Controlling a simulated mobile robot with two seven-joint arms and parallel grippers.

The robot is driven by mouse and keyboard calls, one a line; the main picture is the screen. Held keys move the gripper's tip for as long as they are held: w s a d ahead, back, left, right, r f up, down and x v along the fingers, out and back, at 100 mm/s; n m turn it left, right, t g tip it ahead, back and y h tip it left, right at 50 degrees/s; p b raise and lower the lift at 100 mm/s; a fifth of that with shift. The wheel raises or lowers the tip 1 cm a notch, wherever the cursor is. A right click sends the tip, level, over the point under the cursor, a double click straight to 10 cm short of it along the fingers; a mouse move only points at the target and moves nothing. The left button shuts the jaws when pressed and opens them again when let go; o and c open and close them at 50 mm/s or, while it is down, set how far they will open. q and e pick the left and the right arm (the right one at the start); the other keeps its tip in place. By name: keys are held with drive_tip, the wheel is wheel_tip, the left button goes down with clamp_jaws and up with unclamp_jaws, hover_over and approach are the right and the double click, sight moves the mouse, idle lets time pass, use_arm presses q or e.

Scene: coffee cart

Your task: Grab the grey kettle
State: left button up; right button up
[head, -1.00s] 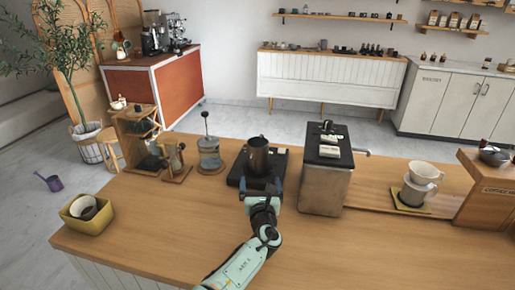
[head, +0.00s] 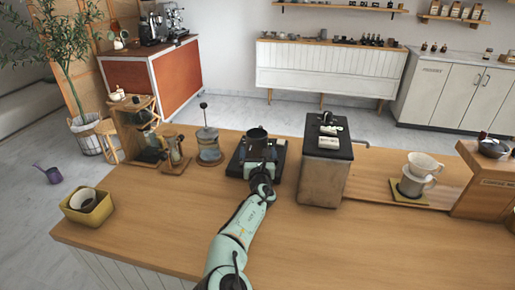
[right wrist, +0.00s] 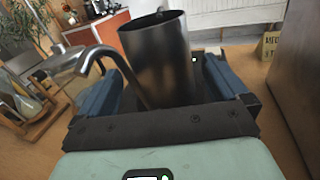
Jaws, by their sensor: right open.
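The grey kettle (head: 256,143), a dark metal cylinder, stands upright on a black base (head: 235,163) on the wooden counter. In the right wrist view the kettle (right wrist: 160,62) fills the middle, with its thin curved spout (right wrist: 92,58) to the left. My right gripper (head: 260,166) is at the near side of the kettle. Its blue fingers are open, one on each side of the kettle's body; I cannot tell whether they touch it. The kettle's lower part is hidden by the gripper. My left gripper is not in view.
A grey box-shaped unit with a black top (head: 327,150) stands close to the right. A glass press (head: 209,147) and a wooden-based glass brewer (head: 173,152) stand to the left. A yellow bin (head: 88,206) sits at the counter's left. The counter's front is clear.

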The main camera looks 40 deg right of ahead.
sight(258, 151)
drive_tip(key=shift+x, duration=1.55)
drive_tip(key=c, duration=1.2)
drive_tip(key=shift+r, duration=0.1)
drive_tip(key=shift+c, duration=0.2)
